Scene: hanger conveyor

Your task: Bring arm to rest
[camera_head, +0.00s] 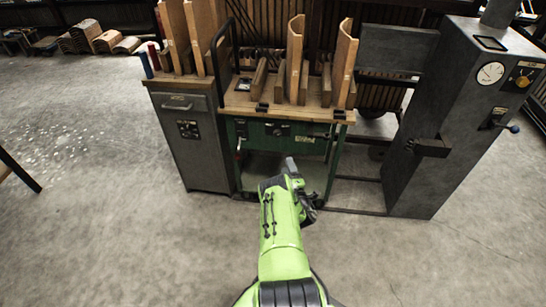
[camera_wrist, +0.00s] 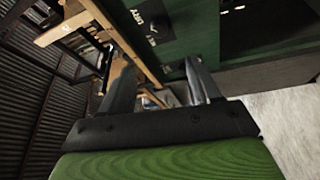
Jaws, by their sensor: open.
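My green arm (camera_head: 282,225) reaches forward from the bottom middle of the head view. Its far end is in front of the green workbench (camera_head: 240,135), below the level of its wooden top. My gripper (camera_wrist: 158,72) shows in the wrist view with its two dark fingers apart. Nothing is held between the fingers. In the head view the fingers are mostly hidden by the wrist. The green bench front also shows close by in the wrist view (camera_wrist: 205,25); I cannot tell the exact gap.
Curved wooden pieces (camera_head: 342,65) stand upright on the bench. A grey cabinet (camera_head: 190,145) adjoins it on the left. A dark machine with a gauge (camera_head: 450,120) stands at the right. The concrete floor (camera_head: 110,200) is open at the left and front.

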